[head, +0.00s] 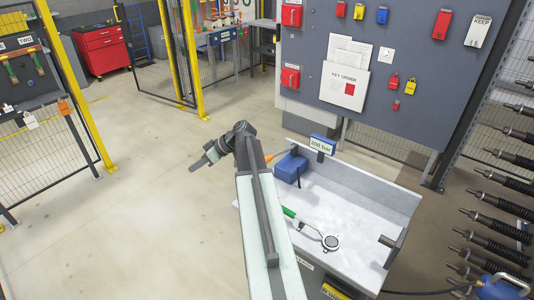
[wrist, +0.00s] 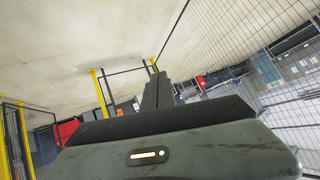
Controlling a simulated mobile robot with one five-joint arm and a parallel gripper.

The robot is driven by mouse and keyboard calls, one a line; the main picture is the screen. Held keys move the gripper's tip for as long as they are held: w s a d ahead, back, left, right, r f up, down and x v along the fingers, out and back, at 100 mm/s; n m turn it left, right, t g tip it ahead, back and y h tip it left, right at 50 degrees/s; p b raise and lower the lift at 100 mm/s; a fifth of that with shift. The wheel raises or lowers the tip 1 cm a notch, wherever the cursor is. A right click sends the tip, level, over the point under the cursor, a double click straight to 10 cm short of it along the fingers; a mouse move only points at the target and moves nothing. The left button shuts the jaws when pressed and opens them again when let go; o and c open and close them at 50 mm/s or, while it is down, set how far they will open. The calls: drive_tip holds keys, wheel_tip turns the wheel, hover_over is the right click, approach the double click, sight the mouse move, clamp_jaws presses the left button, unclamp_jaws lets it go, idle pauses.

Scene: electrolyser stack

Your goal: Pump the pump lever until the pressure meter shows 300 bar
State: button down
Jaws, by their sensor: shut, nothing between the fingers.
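My gripper (head: 197,164) is shut and empty, in the air left of the white bench. Its closed fingers (wrist: 157,90) also show in the wrist view, tilted against the room. The pressure meter (head: 321,145) is a blue box with a pale display at the bench's back edge; the small figures appear to read 200 bar. A blue pump unit (head: 290,168) sits in the bench's back left corner, with an orange piece beside it, close to my arm. I cannot clearly make out the pump lever; my arm covers part of that side.
The white bench (head: 365,205) holds a green-handled tool (head: 308,228) with a round head. A grey panel (head: 385,65) with red boxes and tags stands behind. A rack of dark rods (head: 505,180) is at the right. Open floor (head: 140,210) lies left; yellow-posted fencing stands beyond.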

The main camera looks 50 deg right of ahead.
drive_tip(key=s+d+r+m+t+h+p, duration=0.1)
drive_tip(key=s+d+r+m+h, duration=0.1)
drive_tip(key=s+d, duration=0.9)
drive_tip(key=s+d+r+m+t+h+p, duration=0.1)
drive_tip(key=s+d+r+m+t+h, duration=0.1)
drive_tip(key=s+d, duration=0.9)
drive_tip(key=d+m+h, duration=0.1)
drive_tip(key=d+m, duration=0.1)
drive_tip(key=d, duration=0.6)
drive_tip(key=shift+s, duration=0.25)
drive_tip(key=b, duration=0.6)
hover_over(270, 156)
drive_tip(key=s+a, duration=0.2)
drive_tip(key=s, duration=0.1)
wheel_tip(270, 156, down, 6)
drive_tip(key=f+b, duration=0.2)
drive_tip(key=a+f+b, duration=0.1)
drive_tip(key=shift+w+a, duration=0.1)
drive_tip(key=shift+w, duration=0.2)
